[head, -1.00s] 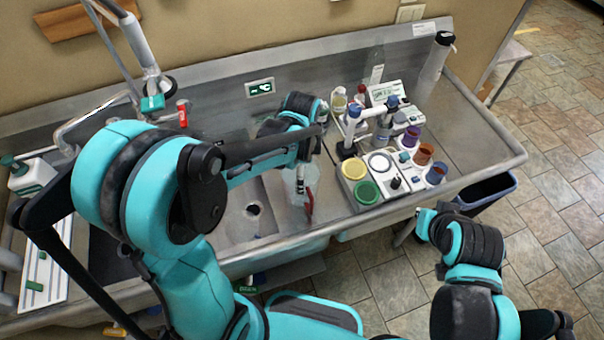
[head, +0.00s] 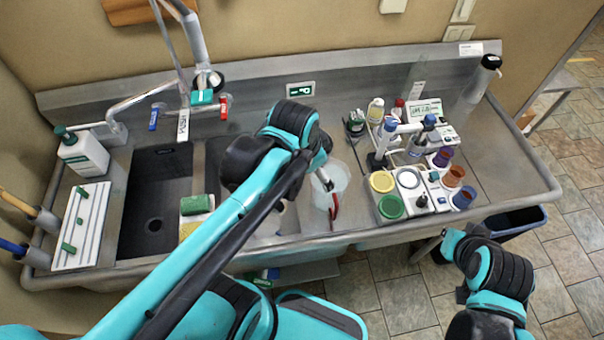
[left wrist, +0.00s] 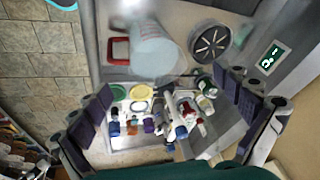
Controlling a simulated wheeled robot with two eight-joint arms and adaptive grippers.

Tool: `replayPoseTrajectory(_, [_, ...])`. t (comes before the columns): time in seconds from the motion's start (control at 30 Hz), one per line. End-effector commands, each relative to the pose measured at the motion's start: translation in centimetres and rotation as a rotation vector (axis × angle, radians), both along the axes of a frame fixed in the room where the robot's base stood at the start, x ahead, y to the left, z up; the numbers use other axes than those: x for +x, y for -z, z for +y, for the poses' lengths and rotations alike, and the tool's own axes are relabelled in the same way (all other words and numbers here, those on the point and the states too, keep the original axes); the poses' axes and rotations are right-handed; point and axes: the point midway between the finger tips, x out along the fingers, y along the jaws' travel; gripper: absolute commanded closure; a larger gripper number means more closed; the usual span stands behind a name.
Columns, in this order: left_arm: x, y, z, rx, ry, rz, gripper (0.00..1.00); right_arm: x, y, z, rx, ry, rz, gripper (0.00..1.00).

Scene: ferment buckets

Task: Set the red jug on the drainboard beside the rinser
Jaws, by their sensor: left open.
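The red jug (head: 331,188) has a clear, pale body and a red handle. It appears to stand on the steel drainboard (head: 302,219) between the sink basins and the bottle tray. In the left wrist view the jug (left wrist: 155,48) is close, beside a dark round spoked rinser (left wrist: 209,42), with a small gap. My arm seems to hide the rinser in the head view. My left gripper (head: 322,172) is by the jug; its fingers (left wrist: 165,88) are spread with nothing gripped between them. My right gripper (head: 450,244) is in front of the sink; its fingers are unclear.
A tray of bottles and coloured lids (head: 390,207) stands just right of the jug. The faucet (head: 200,95) and dark basin (head: 153,205) are to the left, with a white jug-shaped bottle (head: 83,152). The far-right steel surface (head: 500,165) is clear.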

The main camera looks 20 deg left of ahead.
Motion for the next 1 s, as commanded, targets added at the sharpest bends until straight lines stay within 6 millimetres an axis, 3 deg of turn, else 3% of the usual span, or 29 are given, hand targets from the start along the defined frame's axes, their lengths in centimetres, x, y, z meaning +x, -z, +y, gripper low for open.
replayPoseTrajectory(0.1, [-2.3, 0.2, 0.9, -0.100, -0.239, -0.115, 0.00, 0.0, 0.0, 0.0, 0.000, 0.000, 0.000, 1.00])
replayPoseTrajectory(0.3, [-3.8, 0.6, 1.7, -0.230, -0.476, -0.230, 0.00, 0.0, 0.0, 0.0, 0.000, 0.000, 0.000, 1.00])
replayPoseTrajectory(0.73, [-4.0, 0.9, 1.8, -0.261, -0.522, -0.252, 0.00, 0.0, 0.2, 0.0, 0.000, 0.000, 0.000, 1.00])
replayPoseTrajectory(0.87, [-4.0, 2.5, 1.8, -0.260, -0.521, -0.251, 0.00, 0.0, 1.9, 0.0, 0.000, 0.000, 0.000, 1.00])
replayPoseTrajectory(1.0, [-4.0, 6.1, 1.8, -0.260, -0.521, -0.251, 0.00, 0.0, 5.4, 0.0, 0.000, 0.000, 0.000, 1.00])
